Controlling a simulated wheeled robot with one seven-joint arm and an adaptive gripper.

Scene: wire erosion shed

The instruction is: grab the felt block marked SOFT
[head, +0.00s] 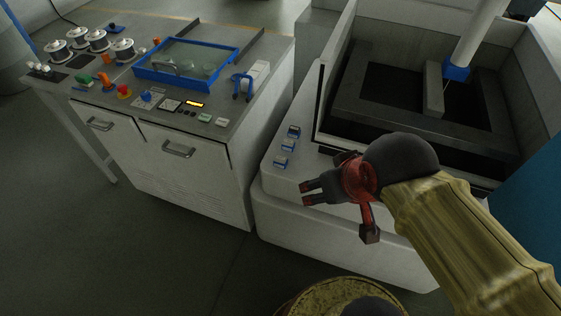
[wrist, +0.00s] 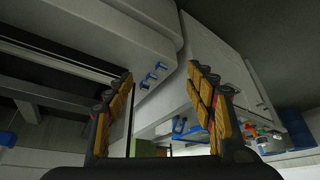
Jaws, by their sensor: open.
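I cannot make out a felt block marked SOFT; lettering on the small items on the control bench (head: 215,150) is too small to read. Small coloured pieces, among them an orange one (head: 105,80) and a green one (head: 86,79), sit on its left part. My gripper (head: 306,193) is open and empty, in front of the white machine and to the right of the bench, away from its top. In the wrist view, the open fingers (wrist: 160,78) stand wide apart with nothing between them.
A blue-framed glass-lidded tray (head: 187,62) and several metal spools (head: 123,49) are on the bench. A blue clamp-like thing (head: 241,88) is near its right edge. The white machine (head: 275,195) has a raised wall and open tank. The floor (head: 130,235) in front is clear.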

